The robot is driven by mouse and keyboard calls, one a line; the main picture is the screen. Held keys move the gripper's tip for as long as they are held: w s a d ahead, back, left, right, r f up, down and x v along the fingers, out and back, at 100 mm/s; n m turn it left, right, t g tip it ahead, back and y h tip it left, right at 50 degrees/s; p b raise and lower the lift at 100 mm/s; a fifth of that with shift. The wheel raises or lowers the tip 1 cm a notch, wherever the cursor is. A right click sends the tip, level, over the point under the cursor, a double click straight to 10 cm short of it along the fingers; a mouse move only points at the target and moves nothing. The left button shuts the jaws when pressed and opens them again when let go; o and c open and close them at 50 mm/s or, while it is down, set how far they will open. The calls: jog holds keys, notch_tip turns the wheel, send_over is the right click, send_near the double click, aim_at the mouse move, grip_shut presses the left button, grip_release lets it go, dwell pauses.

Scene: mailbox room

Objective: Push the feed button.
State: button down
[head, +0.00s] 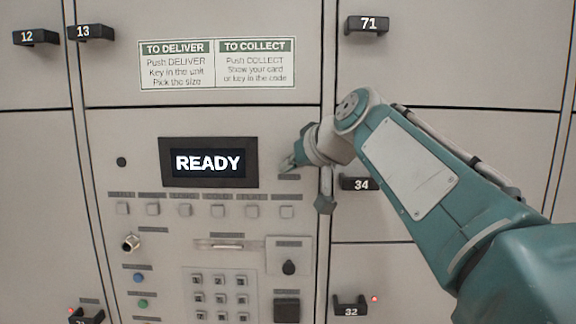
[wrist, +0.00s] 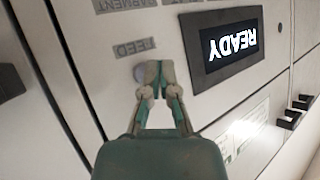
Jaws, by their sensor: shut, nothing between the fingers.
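The feed button (wrist: 139,73) is a small round grey button beside the FEED label (wrist: 135,48) in the wrist view. My gripper's fingertips partly cover it. In the head view the button is hidden behind my gripper (head: 289,164), and only the small label (head: 289,177) shows under the fingers. My gripper is shut and empty, with its tips (wrist: 153,72) at the button, close to the panel. I cannot tell whether they touch it or whether it is pressed in.
The screen (head: 210,162) reads READY, left of my gripper. A row of square buttons (head: 218,211) runs below it, with a keypad (head: 215,292) lower down. A dark handle numbered 34 (head: 358,184) sticks out to the right, near my arm.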

jog(key=shift+w+d, duration=0.15)
jog(key=shift+w, duration=0.4)
dwell(0.7)
jog(key=shift+s, duration=0.85)
jog(key=s, duration=0.5)
dwell(0.4)
dwell(1.3)
